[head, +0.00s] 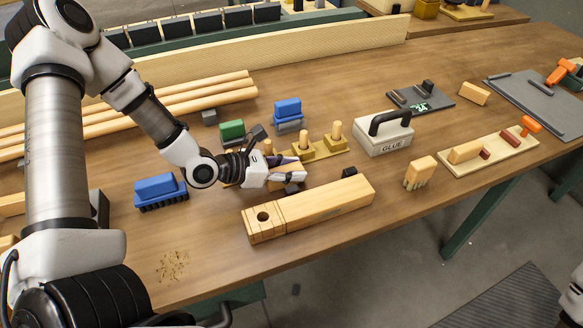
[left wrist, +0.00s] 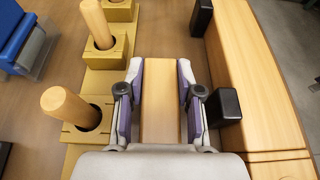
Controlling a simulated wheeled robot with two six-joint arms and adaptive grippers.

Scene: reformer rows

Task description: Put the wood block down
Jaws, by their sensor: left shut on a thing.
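My left gripper (head: 287,170) is shut on a light wood block, low over the middle of the workbench (head: 205,262). In the left wrist view the wood block (left wrist: 161,100) lies lengthwise between the two purple-padded fingers (left wrist: 160,98). In the head view the fingers hide most of the block. I cannot tell whether its underside touches the bench. My right gripper is not in view.
A long wooden beam with a hole (head: 325,205) lies just in front of the gripper. Yellow bases with upright pegs (head: 321,148) stand behind. A glue box (head: 384,136) and a bristled brush (head: 420,172) are to the right. A blue-topped brush (head: 160,190) is left. The front left bench is mostly clear.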

